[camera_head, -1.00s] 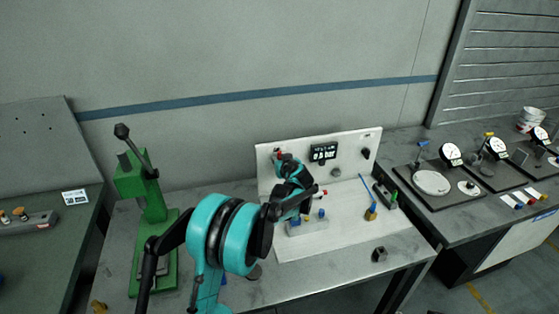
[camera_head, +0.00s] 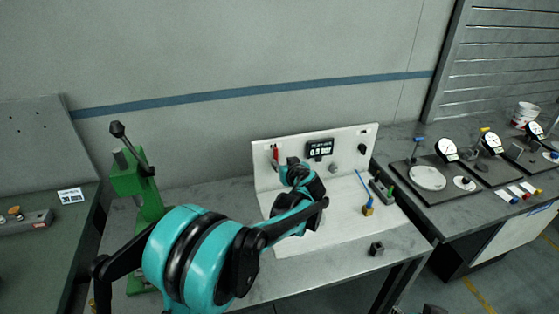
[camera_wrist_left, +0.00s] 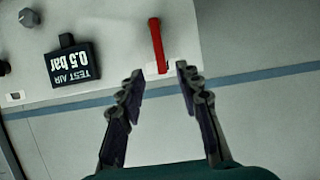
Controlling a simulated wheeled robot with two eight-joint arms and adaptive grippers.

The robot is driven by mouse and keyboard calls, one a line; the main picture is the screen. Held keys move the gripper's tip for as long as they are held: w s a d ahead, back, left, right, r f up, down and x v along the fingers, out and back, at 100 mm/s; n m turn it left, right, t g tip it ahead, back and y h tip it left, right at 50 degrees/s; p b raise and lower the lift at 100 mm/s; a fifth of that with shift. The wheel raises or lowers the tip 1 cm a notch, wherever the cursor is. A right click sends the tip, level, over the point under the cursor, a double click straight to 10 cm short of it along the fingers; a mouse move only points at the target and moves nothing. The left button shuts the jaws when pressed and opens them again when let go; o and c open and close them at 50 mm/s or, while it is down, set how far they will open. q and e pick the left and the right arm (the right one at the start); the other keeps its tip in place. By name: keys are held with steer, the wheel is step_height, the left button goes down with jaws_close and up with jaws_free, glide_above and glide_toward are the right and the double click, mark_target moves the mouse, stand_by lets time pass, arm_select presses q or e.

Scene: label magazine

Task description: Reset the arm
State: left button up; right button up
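My left arm reaches in over the middle bench in the head view. My left gripper (camera_wrist_left: 159,72) shows in the left wrist view with its two dark fingers spread apart and nothing held between them. A red lever (camera_wrist_left: 157,46) on the white panel (camera_wrist_left: 110,18) stands just beyond the fingertips, between them in the picture; I cannot tell the distance. In the head view the red lever (camera_head: 275,153) shows just left of my wrist, and the fingers are hidden or too small to make out.
The panel carries a pressure display (camera_head: 320,148) and dark knobs. A green press (camera_head: 135,178) stands left of my arm. Dial gauges (camera_head: 446,149) stand on the right bench.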

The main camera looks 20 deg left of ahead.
arm_select(q)
steer(key=shift+s+d+r, duration=0.25)
steer(key=shift+s+d, duration=0.05)
steer(key=shift+s, duration=0.2)
steer(key=s+a+m+g+h+b, duration=0.1)
steer(key=s+m+g+h, duration=0.2)
steer(key=s, duration=1.5)
steer(key=s+d+f+m+h, duration=0.2)
steer(key=s+f, duration=0.2)
steer(key=s, duration=0.5)
steer(key=s+d+f+m+g+h+b, duration=0.1)
steer(key=s+d+f+m+h, duration=0.1)
steer(key=s, duration=0.7)
steer(key=shift+s+d+f, duration=0.2)
steer(key=shift+d+f, duration=0.6)
steer(key=shift+f, duration=0.05)
